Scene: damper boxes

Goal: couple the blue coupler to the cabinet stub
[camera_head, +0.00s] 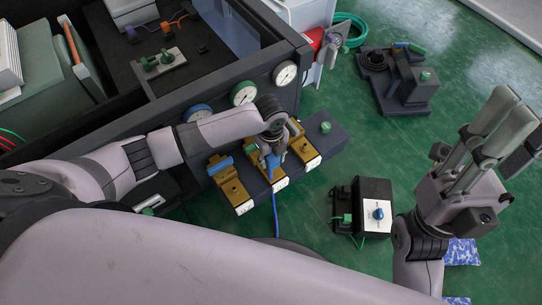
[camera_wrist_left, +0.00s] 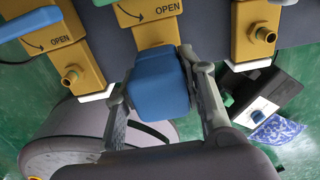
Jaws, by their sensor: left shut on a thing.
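The blue coupler (camera_wrist_left: 160,88) is a blue block between the two fingers of my left gripper (camera_wrist_left: 162,100). In the head view my left gripper (camera_head: 273,140) is at the middle yellow valve block on the cabinet front, with the blue coupler (camera_head: 272,163) under it. A blue hose (camera_head: 276,215) hangs down from there. In the wrist view the coupler lies in front of the middle yellow block (camera_wrist_left: 150,30), marked OPEN, and hides its stub. I cannot tell whether coupler and stub touch. My right gripper (camera_head: 490,150) is raised at the right, away from the cabinet; its opening is unclear.
Brass stubs show on the neighbouring blocks, left (camera_wrist_left: 72,75) and right (camera_wrist_left: 262,38). Gauges (camera_head: 243,93) line the cabinet edge. A black-and-white box (camera_head: 375,193) with a blue knob stands on the green floor. A dark fixture (camera_head: 400,80) stands farther back.

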